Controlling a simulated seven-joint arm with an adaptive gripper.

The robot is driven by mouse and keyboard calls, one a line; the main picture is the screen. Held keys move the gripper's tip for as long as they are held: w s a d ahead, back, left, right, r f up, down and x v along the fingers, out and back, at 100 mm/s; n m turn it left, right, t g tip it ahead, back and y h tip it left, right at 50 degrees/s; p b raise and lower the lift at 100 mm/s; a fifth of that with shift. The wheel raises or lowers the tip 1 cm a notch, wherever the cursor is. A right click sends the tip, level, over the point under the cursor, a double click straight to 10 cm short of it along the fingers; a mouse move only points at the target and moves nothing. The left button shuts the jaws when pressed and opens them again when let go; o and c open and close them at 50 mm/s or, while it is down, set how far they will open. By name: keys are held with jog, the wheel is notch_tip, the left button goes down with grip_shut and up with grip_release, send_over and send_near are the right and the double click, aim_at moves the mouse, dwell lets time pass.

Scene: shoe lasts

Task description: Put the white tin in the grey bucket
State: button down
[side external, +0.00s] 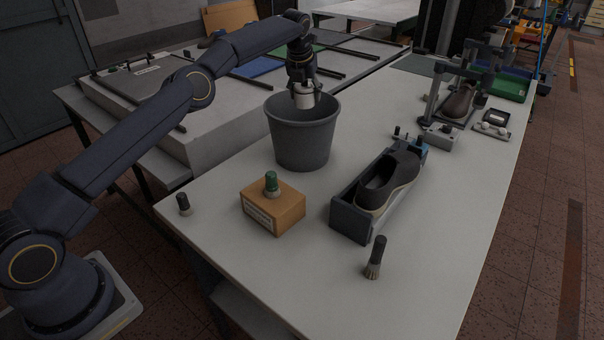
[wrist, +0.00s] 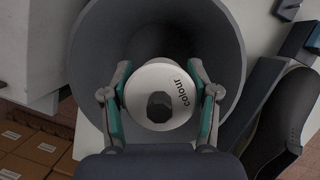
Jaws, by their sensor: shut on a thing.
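The white tin (wrist: 148,110) has a round white top with the word "colour" and a dark knob at its centre. My gripper (wrist: 160,98) is shut on it, with a finger on each side. In the side external view my gripper (side external: 303,92) holds the tin (side external: 304,101) over the mouth of the grey bucket (side external: 302,143). The tin's lower part looks hidden behind the near rim. In the wrist view the bucket's rim (wrist: 238,48) surrounds the tin on the far side and the sides. The bucket stands upright on the white table.
A cardboard box (side external: 273,208) with a green-topped bottle (side external: 271,184) stands in front of the bucket. A dark shoe (side external: 388,182) in a holder is at its right. A small dark-capped bottle (side external: 183,204) and a brush (side external: 375,258) stand near the front.

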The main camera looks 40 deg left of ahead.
jog(key=shift+a+f, duration=0.1)
jog(key=shift+a, duration=0.4)
notch_tip(320, 180, down, 17)
jog(key=shift+d+r, duration=0.1)
dwell(0.3)
jog(key=shift+c, duration=1.4)
grip_release()
